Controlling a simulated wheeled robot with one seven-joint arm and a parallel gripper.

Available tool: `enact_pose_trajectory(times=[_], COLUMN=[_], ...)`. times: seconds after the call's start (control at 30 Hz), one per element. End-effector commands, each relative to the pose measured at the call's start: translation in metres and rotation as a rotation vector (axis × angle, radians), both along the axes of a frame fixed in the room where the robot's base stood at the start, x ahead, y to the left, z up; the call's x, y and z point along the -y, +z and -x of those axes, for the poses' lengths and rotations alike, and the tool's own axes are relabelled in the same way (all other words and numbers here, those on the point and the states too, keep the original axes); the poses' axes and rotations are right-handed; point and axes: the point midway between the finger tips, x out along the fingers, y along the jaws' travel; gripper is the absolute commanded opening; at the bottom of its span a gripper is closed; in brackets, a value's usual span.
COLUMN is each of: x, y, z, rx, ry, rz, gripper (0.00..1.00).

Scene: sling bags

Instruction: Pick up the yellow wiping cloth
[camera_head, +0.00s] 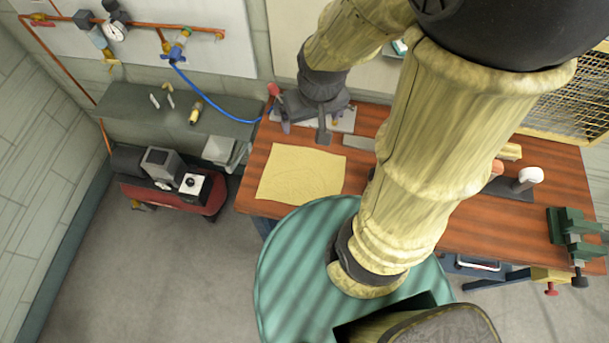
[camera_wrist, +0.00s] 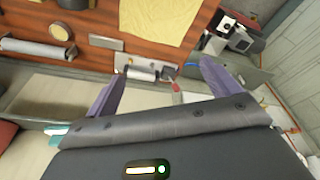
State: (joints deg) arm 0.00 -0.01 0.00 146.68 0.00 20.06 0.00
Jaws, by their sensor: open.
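The yellow wiping cloth (camera_head: 302,173) lies flat on the left end of the wooden bench top. In the wrist view, the cloth (camera_wrist: 165,15) shows at the top edge, partly cut off. My gripper (camera_wrist: 162,70) is open, its two purple fingers apart with nothing held between them. In the head view, my gripper (camera_head: 305,127) is near the bench's back edge, just behind the cloth and not visibly touching it. How high it is above the bench is hard to tell.
The wooden bench (camera_head: 470,224) holds a green vise (camera_head: 573,235) at its right end. My arm hides its middle. A grey side shelf (camera_head: 225,120) carries small tools and a blue hose. A red machine (camera_head: 180,190) stands on the floor at left.

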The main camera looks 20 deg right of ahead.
Motion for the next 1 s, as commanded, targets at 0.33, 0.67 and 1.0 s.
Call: enact_pose_trajectory(times=[0.33, 0.67, 1.0], x=[0.000, 0.000, 0.000], y=[-0.051, -0.078, -0.076], z=[0.000, 0.000, 0.000], rx=[0.000, 0.000, 0.000], ry=[0.000, 0.000, 0.000], rz=[0.000, 0.000, 0.000], gripper=[0.73, 0.73, 0.41])
